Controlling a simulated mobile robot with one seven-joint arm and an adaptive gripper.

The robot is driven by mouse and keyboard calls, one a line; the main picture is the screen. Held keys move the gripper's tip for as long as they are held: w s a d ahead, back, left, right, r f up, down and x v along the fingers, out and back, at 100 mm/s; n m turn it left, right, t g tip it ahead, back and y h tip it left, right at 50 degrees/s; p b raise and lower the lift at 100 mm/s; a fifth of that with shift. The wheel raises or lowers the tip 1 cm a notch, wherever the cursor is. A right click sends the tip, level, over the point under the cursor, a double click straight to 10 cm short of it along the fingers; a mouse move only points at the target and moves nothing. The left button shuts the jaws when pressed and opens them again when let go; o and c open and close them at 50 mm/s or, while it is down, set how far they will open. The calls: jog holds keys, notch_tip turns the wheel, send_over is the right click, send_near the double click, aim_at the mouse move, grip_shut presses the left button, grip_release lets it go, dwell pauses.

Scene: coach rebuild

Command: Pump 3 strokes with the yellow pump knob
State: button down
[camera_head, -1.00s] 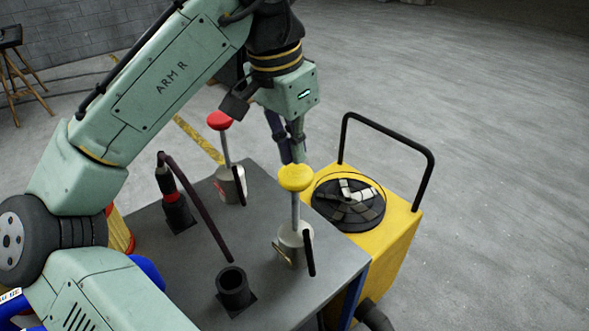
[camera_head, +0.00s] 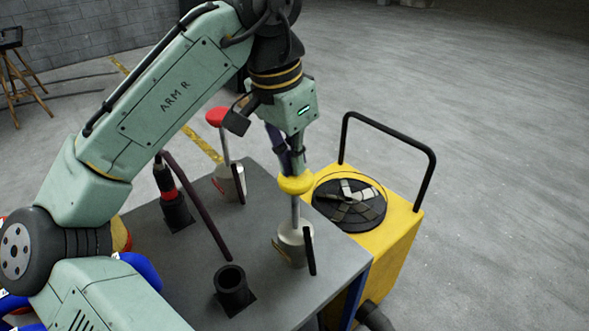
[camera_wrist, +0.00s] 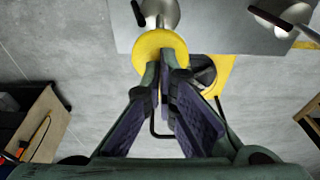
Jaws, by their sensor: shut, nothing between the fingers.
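The yellow pump knob (camera_head: 296,184) sits on a raised metal rod above a light pump body (camera_head: 292,246) near the table's right side. It also shows at the top of the wrist view (camera_wrist: 158,46). My gripper (camera_head: 293,172) points down with its fingers shut and empty. Its fingertips are over the knob and appear to touch its top; in the wrist view the fingertips (camera_wrist: 163,62) overlap the knob's lower part. A second pump with a red knob (camera_head: 217,117) stands behind and to the left, its rod up.
The grey table (camera_head: 190,262) carries a black open cup (camera_head: 232,290), a red-and-black tool in a holder (camera_head: 169,190) and a dark slanted bar (camera_head: 203,212). A yellow cart (camera_head: 395,235) with a black handle stands close at the right.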

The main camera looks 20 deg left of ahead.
jog(key=shift+s+a+b+x, duration=0.2)
jog(key=shift+b+x, duration=0.55)
jog(key=shift+x, duration=0.7)
jog(key=shift+s+a+b+x, duration=0.25)
jog(key=shift+b+x, duration=0.45)
jog(key=shift+x, duration=0.7)
jog(key=shift+s+a+b+x, duration=0.1)
jog(key=shift+s+b+x, duration=0.2)
jog(key=shift+b+x, duration=0.8)
jog(key=p+v, duration=0.1)
jog(key=p, duration=0.1)
jog(key=p+v, duration=0.2)
jog(key=p, duration=0.1)
jog(key=w+d+p+v, duration=0.1)
jog(key=p+v, duration=0.1)
jog(key=shift+a+r, duration=0.1)
jog(key=shift+r, duration=0.25)
jog(key=shift+w+d+v, duration=0.1)
jog(key=shift+w+v, duration=0.05)
jog(key=shift+v, duration=0.75)
jog(key=shift+w+d+v, duration=0.1)
jog(key=shift+w+v, duration=0.05)
jog(key=shift+v, duration=0.75)
jog(key=shift+w+d+v, duration=0.15)
jog(key=shift+v, duration=0.75)
